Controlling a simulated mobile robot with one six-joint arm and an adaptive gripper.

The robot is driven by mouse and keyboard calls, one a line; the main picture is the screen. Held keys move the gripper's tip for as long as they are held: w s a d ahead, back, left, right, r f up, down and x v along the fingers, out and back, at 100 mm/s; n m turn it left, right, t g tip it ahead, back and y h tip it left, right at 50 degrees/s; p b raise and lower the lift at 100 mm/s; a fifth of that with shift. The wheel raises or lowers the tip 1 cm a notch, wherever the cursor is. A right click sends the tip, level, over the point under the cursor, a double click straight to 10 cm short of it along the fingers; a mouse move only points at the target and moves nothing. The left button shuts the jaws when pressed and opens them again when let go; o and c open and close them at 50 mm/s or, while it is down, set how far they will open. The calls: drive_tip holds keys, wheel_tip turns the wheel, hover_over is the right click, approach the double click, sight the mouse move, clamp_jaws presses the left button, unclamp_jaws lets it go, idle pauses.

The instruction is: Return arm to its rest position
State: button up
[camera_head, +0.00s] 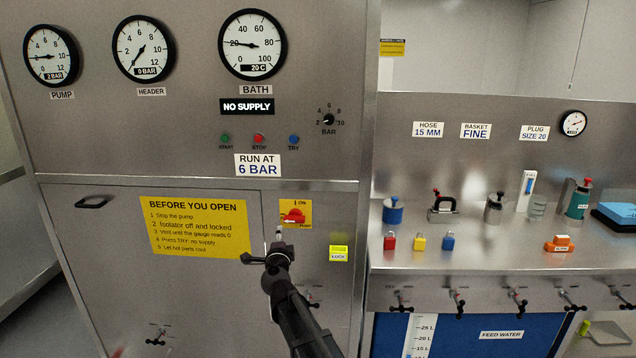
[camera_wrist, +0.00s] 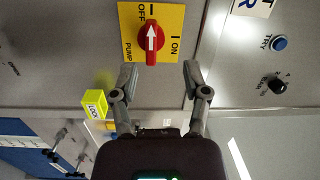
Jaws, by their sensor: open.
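My gripper (camera_head: 278,240) is in front of the lower steel panel, below the red isolator knob (camera_head: 293,216). In the wrist view my gripper (camera_wrist: 158,76) has its two fingers spread with nothing between them. The red knob (camera_wrist: 151,42) sits on its yellow plate just beyond the fingertips, apart from them. Its white arrow points to the OFF mark. My dark forearm reaches up from the bottom of the head view and covers part of the lower panel.
A yellow lock box (camera_head: 338,253) is right of my gripper. A yellow notice (camera_head: 197,227) is to the left. The steel bench (camera_head: 480,255) on the right carries several padlocks, a clamp (camera_head: 443,206) and pots. Black valve handles (camera_head: 459,300) stick out below its edge.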

drive_tip(key=s+d+f+n+g+p, duration=0.1)
drive_tip(key=s+d+f+n+g, duration=0.4)
drive_tip(key=s+d, duration=0.5)
drive_tip(key=s+d+f+n+g+p, duration=0.1)
drive_tip(key=s+d+f+n+g, duration=0.4)
drive_tip(key=s+d, duration=0.4)
drive_tip(key=s+d+f+n+g+h, duration=0.1)
drive_tip(key=s+d+f+n+g, duration=0.5)
drive_tip(key=s+d+g, duration=0.2)
drive_tip(key=s+d, duration=0.2)
drive_tip(key=d, duration=0.1)
drive_tip(key=shift+s+d+f+p, duration=0.2)
drive_tip(key=shift+s+d+p, duration=0.15)
drive_tip(key=shift+p, duration=0.05)
